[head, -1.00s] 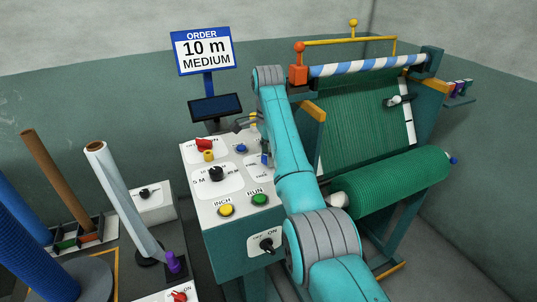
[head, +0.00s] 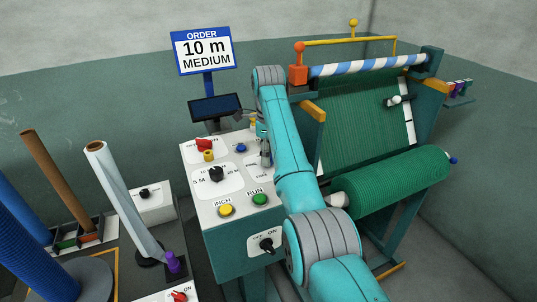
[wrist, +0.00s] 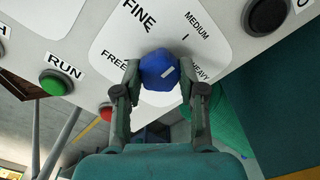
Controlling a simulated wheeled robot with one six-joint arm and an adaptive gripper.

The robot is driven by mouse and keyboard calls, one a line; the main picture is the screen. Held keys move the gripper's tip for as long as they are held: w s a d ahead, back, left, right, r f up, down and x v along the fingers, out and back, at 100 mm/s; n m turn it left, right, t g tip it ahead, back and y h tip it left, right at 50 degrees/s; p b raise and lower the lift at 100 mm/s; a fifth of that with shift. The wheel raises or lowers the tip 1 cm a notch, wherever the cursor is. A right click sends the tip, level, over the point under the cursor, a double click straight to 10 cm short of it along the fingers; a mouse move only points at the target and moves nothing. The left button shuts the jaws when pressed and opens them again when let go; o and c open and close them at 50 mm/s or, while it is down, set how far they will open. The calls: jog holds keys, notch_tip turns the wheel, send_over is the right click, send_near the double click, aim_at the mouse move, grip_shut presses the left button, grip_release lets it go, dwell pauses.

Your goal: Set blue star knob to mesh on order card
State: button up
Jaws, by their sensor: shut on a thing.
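The order card (head: 206,51) reads "ORDER 10 m MEDIUM". The blue star knob (wrist: 158,66) sits on a white dial plate marked FINE, MEDIUM, HEAVY and FREE in the wrist view. A short white mark shows on its face, off-centre to the right; I cannot tell for sure which label it points at. My gripper (wrist: 160,92) is shut on the knob, a finger on each side. In the head view my gripper (head: 265,152) is over the right part of the control panel (head: 232,213), and my arm and fingers hide the knob there.
A black selector knob (head: 216,174) is left of my gripper.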

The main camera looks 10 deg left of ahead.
dwell(0.5)
jog(key=o, duration=1.1)
jog(key=shift+o, duration=0.2)
